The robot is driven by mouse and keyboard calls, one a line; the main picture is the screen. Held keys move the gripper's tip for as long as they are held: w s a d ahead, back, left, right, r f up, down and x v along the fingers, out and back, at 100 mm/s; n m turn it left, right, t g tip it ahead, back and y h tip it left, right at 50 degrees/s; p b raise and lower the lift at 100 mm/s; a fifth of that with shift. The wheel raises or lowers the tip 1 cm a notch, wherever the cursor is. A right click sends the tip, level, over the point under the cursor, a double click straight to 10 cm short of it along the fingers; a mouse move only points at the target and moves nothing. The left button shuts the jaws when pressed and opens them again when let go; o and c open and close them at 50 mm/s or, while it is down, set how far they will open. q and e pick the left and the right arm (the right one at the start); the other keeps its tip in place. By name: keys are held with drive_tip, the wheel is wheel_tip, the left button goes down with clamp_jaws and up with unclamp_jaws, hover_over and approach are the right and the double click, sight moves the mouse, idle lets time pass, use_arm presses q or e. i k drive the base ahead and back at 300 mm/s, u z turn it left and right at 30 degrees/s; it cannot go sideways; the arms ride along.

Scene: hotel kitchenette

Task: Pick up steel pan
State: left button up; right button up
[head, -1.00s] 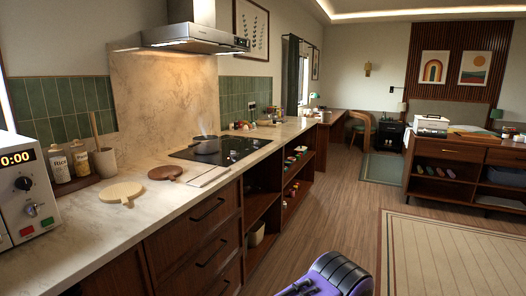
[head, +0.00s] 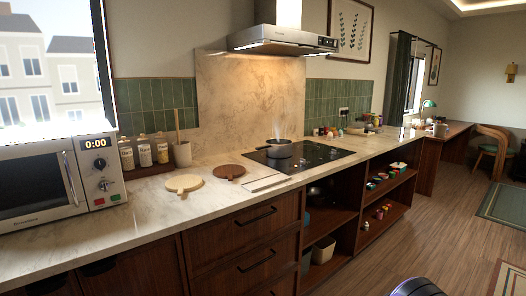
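A small dark pan (head: 279,149) sits on the black glass cooktop (head: 318,157), on its left part, with a faint wisp of steam above it. The pan's handle seems to point up and back, but it is too small to be sure. Another dark, round pan-like vessel (head: 315,192) stands on the open shelf under the cooktop, partly in shadow. Which of them is steel I cannot tell. Neither of my grippers is in view. A dark rounded part of my own body shows at the bottom edge, right of centre.
A microwave (head: 45,180) stands at the counter's left end, with jars (head: 145,152) and a utensil crock (head: 182,153) beside it. Two round boards (head: 184,183) lie left of the cooktop. The range hood (head: 283,40) hangs above. Wooden floor (head: 425,225) is free at right.

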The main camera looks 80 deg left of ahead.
sight(275, 148)
drive_tip(key=u, duration=0.75)
drive_tip(key=i, duration=1.2)
drive_tip(key=u, duration=1.15)
